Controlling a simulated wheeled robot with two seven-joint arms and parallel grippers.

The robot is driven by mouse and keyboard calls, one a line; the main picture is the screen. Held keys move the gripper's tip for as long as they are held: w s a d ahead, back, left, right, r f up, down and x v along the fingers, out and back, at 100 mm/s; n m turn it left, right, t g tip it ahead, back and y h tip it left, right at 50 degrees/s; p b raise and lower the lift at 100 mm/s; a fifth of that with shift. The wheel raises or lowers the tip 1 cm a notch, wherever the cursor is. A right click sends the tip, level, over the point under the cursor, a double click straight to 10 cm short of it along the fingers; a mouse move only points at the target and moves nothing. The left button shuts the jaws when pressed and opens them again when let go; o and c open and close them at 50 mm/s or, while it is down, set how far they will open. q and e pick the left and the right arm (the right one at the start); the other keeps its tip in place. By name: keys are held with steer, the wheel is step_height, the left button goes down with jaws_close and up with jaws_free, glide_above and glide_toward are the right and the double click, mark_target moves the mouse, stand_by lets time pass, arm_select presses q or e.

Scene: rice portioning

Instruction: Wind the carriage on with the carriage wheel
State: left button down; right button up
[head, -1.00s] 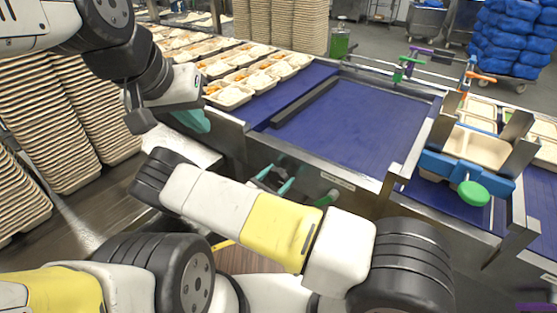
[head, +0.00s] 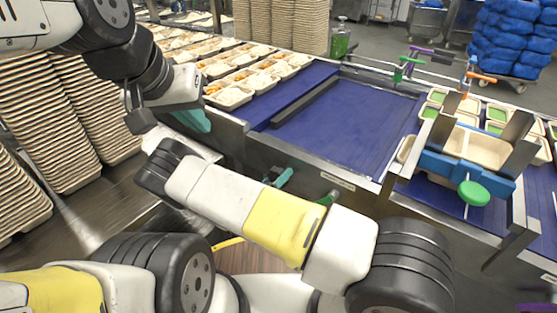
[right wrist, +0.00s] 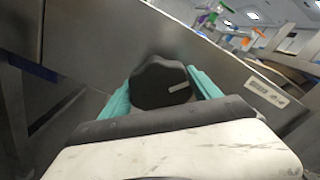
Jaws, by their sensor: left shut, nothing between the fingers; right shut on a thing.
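My right gripper (right wrist: 162,90) has its teal fingers on both sides of a dark rounded knob, which I take to be the carriage wheel (right wrist: 158,76), in front of a steel panel. In the head view this right gripper (head: 283,178) shows as teal fingertips beside the steel side of the belt frame, partly hidden by my arm. The wheel itself cannot be made out there. The carriage trays (head: 407,148), cream with some green filling, sit at the right under and around a blue frame (head: 466,172) with a green knob (head: 473,193). My left gripper (head: 192,120) is shut and empty at the upper left.
Filled trays (head: 232,95) stand in rows on the left of the blue belt (head: 345,125). The belt's middle is bare. Tall stacks of empty trays (head: 90,110) stand at far left. A steel edge (head: 340,178) runs along the belt's front.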

steer(key=n, duration=0.6)
steer(key=shift+n, duration=0.3)
steer(key=n, duration=0.6)
steer(key=shift+f, duration=0.15)
steer(key=n, duration=0.6)
steer(key=shift+n, duration=0.3)
steer(key=n, duration=0.6)
steer(key=shift+f, duration=0.1)
steer(key=shift+s+n, duration=0.1)
steer(key=shift+n, duration=0.2)
steer(key=o, duration=1.4)
